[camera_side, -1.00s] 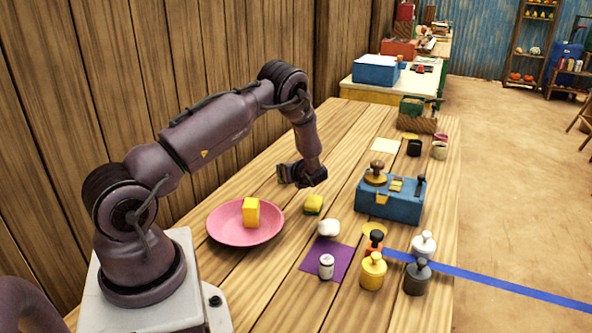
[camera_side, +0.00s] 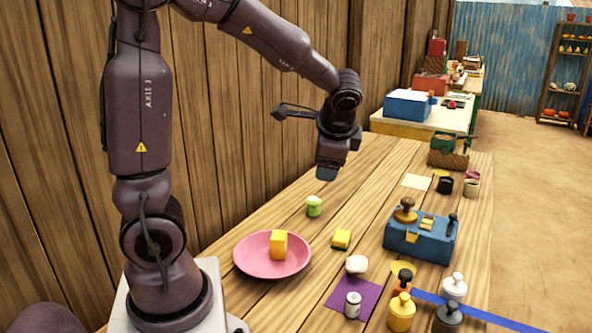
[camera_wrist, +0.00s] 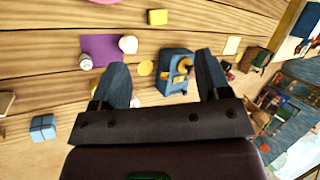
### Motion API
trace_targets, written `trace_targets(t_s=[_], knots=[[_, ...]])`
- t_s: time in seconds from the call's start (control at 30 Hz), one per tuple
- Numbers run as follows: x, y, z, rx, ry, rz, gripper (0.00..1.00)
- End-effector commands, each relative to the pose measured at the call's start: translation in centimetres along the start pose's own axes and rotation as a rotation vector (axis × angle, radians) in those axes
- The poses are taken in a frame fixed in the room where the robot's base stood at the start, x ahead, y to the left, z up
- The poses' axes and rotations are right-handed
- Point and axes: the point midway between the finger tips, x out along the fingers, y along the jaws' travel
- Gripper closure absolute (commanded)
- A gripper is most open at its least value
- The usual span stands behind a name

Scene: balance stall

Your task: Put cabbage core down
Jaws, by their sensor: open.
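The cabbage core, a small light green piece (camera_side: 313,206), stands on the wooden table behind the pink plate in the side view. Nothing touches it. My gripper (camera_side: 327,173) hangs above the table, higher than the core and slightly right of it in the picture. In the wrist view its two blue-grey fingers are spread wide with nothing between them (camera_wrist: 162,62). I cannot make out the core in the wrist view.
The pink plate (camera_side: 246,262) holds a yellow-orange block (camera_side: 279,245). A yellow sponge-like block (camera_side: 341,239), a purple mat (camera_side: 340,304) with a white jar (camera_side: 353,305), a blue box (camera_side: 418,246) and several weights stand to the right. Table around the core is clear.

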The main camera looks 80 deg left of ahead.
Motion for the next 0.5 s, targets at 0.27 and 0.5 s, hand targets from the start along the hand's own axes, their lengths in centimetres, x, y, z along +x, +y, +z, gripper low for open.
trace_targets(t_s=[0.27,0.5], knots=[[-9.6,8.2,3.4,-0.359,0.337,0.277,0.3],[-13.0,12.4,5.1,-0.492,0.485,0.452,0.3]])
